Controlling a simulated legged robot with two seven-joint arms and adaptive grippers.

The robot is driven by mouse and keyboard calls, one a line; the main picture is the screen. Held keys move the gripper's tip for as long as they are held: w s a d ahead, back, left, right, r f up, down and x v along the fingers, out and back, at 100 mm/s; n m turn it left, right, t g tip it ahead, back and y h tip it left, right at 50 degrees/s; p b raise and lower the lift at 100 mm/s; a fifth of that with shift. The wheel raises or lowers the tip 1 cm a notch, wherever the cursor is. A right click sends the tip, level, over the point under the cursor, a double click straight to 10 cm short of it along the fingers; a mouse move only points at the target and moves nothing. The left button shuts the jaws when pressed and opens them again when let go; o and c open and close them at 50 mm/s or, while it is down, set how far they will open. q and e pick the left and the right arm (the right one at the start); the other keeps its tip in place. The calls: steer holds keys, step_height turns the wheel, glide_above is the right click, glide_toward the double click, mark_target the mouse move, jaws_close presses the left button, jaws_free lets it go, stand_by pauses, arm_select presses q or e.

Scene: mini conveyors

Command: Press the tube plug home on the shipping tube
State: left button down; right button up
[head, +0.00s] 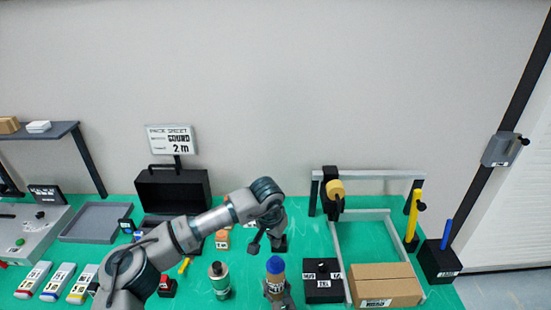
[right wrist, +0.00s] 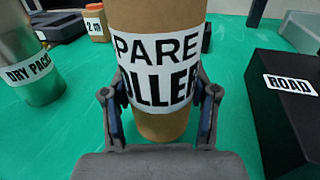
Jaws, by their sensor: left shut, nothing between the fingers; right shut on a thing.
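The shipping tube (head: 275,284) is a brown cardboard cylinder standing upright at the front middle in the head view. In the right wrist view the tube (right wrist: 155,25) fills the middle, with a white label reading "PARE" and "OLLER". A blue tube plug (head: 275,265) sits at its top end; how deep it sits I cannot tell. The wrist view cuts off the top. My right gripper (right wrist: 160,108) is shut on the tube, one finger on each side, low on its body. My left gripper (head: 268,246) is shut and empty, pointing down above and behind the plug.
A metal "DRY PACK" canister (head: 219,281) stands left of the tube. A black labelled box (head: 323,282) stands close on the right, then a cardboard box (head: 385,285). A grey metal frame (head: 390,215) is behind them. An open black case (head: 172,190) stands at the back left.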

steer(key=shift+s+f, duration=0.1)
steer(key=shift+f, duration=0.25)
steer(key=o, duration=1.3)
arm_select(q)
steer(key=shift+w, duration=0.1)
arm_select(e)
steer(key=shift+r, duration=0.15)
